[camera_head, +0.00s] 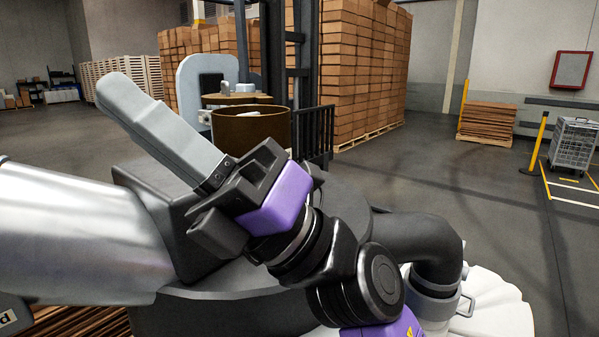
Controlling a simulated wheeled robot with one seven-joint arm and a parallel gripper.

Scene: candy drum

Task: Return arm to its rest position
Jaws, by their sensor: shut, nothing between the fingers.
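My arm reaches up and left from the lower right, with black joints and purple covers. My gripper (120,95) has a black body and long light grey fingers, which lie together as one slab pointing up and left. The fingers are shut and hold nothing that I can see. They stand in front of the area left of a brown, open-topped round container (250,137). Whether they touch anything behind them cannot be told.
A large dark rounded body (215,310) lies below my arm, beside a shiny metal cylinder (75,235) at left. Stacked brown boxes (365,75) and a dark forklift mast (275,50) stand behind. A wire cart (573,143) and yellow post (534,145) stand right. Open floor lies centre right.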

